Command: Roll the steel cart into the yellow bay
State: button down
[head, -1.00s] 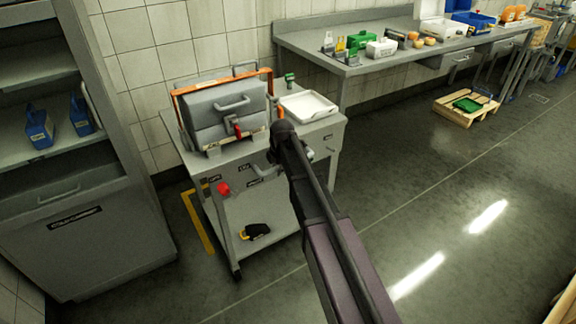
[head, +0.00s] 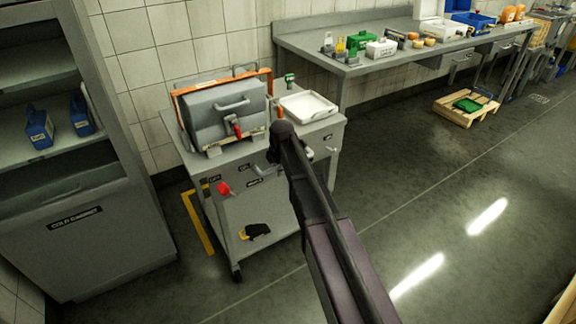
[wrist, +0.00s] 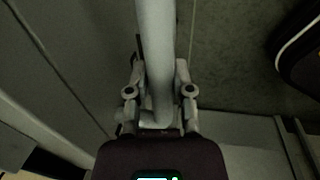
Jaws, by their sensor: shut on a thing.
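The steel cart (head: 270,205) stands on its casters against the tiled wall, left of the long bench. The yellow bay's floor marking (head: 197,222) shows at the cart's left side; the rest of it is hidden by the cart. In the wrist view, my gripper (wrist: 159,78) is shut on a pale round bar (wrist: 155,35), which looks like the cart's handle. In the head view, my arm reaches the near face of the cart and hides the fingers.
A grey press-like box (head: 222,108) with an orange frame and a white tray (head: 308,106) sit on the cart top. A grey cabinet (head: 95,235) stands close on the left. A bench (head: 350,68) runs along the wall to the right. The floor right of the cart is clear.

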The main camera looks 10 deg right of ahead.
jog(key=shift+w+a, duration=0.25)
jog(key=shift+w, duration=0.35)
jog(key=shift+w+a, duration=0.3)
jog(key=shift+w, duration=0.35)
jog(key=shift+w+a, duration=0.25)
jog(key=shift+w, duration=0.35)
jog(key=shift+w+a, duration=0.1)
jog(key=shift+w, duration=0.05)
jog(key=shift+w+a, duration=0.4)
jog(key=shift+w, duration=0.45)
jog(key=shift+w+a, duration=0.35)
jog(key=shift+w, duration=0.65)
jog(key=shift+w+a, duration=0.45)
jog(key=shift+w, duration=0.4)
jog(key=shift+w+a, duration=0.4)
jog(key=shift+w, duration=0.4)
jog(key=shift+w+a, duration=0.3)
jog(key=shift+w, duration=0.3)
jog(key=shift+w+a, duration=0.25)
jog(key=shift+w, duration=0.35)
jog(key=shift+w+a, duration=0.3)
jog(key=shift+w, duration=0.45)
